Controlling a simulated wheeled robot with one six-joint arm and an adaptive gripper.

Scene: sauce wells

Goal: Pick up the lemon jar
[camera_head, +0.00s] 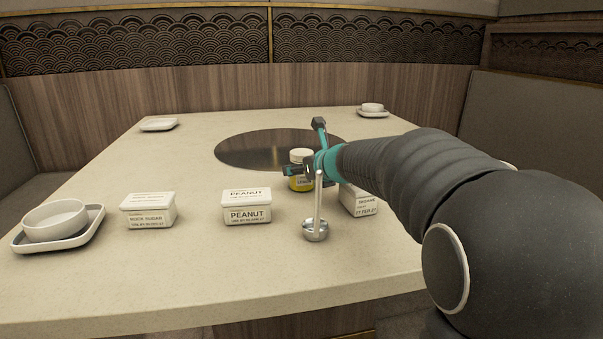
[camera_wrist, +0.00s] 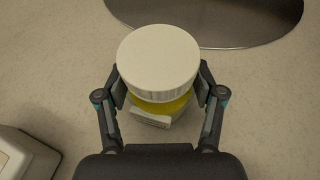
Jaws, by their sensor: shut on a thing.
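The lemon jar (camera_head: 301,184) is yellow with a white lid and a pale label. It is upright near the front edge of the dark round plate. My gripper (camera_head: 299,170) reaches in from the right and is shut on the jar. In the wrist view the jar's white lid (camera_wrist: 158,62) fills the space between the two fingers of my gripper (camera_wrist: 160,88), one finger on each side. The fingers hide part of the jar in the head view. I cannot tell whether its base touches the table.
A PEANUT box (camera_head: 247,207) and a ROCK SUGAR box (camera_head: 148,211) stand to the left. Another white box (camera_head: 362,204) is partly behind my arm. A metal ladle (camera_head: 316,232) stands in front of the jar. A bowl (camera_head: 55,220) sits on a tray at far left.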

